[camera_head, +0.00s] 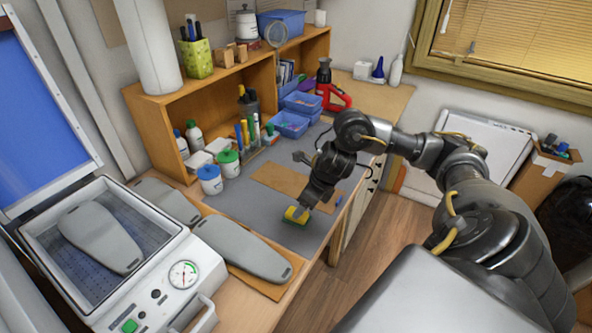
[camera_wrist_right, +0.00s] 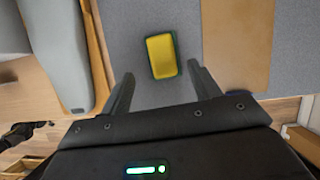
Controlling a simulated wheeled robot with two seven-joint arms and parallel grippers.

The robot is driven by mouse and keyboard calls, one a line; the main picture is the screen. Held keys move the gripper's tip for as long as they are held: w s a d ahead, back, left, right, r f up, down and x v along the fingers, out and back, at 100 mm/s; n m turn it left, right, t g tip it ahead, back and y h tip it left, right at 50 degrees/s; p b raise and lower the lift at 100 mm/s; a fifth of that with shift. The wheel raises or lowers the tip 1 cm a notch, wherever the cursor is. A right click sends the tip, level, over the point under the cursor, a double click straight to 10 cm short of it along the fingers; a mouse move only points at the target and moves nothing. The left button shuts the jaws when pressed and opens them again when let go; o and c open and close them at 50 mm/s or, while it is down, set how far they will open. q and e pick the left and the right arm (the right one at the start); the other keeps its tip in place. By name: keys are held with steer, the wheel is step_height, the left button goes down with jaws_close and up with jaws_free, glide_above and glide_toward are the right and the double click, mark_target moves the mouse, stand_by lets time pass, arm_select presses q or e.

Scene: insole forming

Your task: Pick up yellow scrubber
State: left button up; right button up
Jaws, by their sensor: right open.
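The yellow scrubber (camera_head: 296,215) with a green edge lies on the grey mat (camera_head: 240,200) near the table's front edge. In the right wrist view the scrubber (camera_wrist_right: 161,56) lies just beyond the fingertips, roughly centred between them and slightly tilted. My right gripper (camera_wrist_right: 161,76) is open and empty, with one finger to each side of the scrubber's line. In the head view my right gripper (camera_head: 308,200) is right above the scrubber and partly hides it. My left gripper does not show in the head view.
A brown board (camera_head: 285,182) lies on the mat beside the scrubber. Grey insole forms (camera_head: 240,248) lie to the left, near a vacuum forming machine (camera_head: 150,285). Lidded jars (camera_head: 210,182) and blue bins (camera_head: 290,124) stand behind. The mat around the scrubber is mostly clear.

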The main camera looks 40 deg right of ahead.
steer(key=shift+f, duration=0.35)
steer(key=p+x, duration=0.1)
steer(key=x, duration=0.2)
steer(key=shift+w+f+p, duration=0.3)
steer(key=shift+w+p, duration=0.05)
steer(key=shift+w+f, duration=0.15)
steer(key=shift+f, duration=0.3)
steer(key=shift+c, duration=0.9)
steer(key=c, duration=0.9)
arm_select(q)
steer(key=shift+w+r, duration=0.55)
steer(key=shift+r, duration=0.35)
arm_select(e)
steer(key=shift+r, duration=0.1)
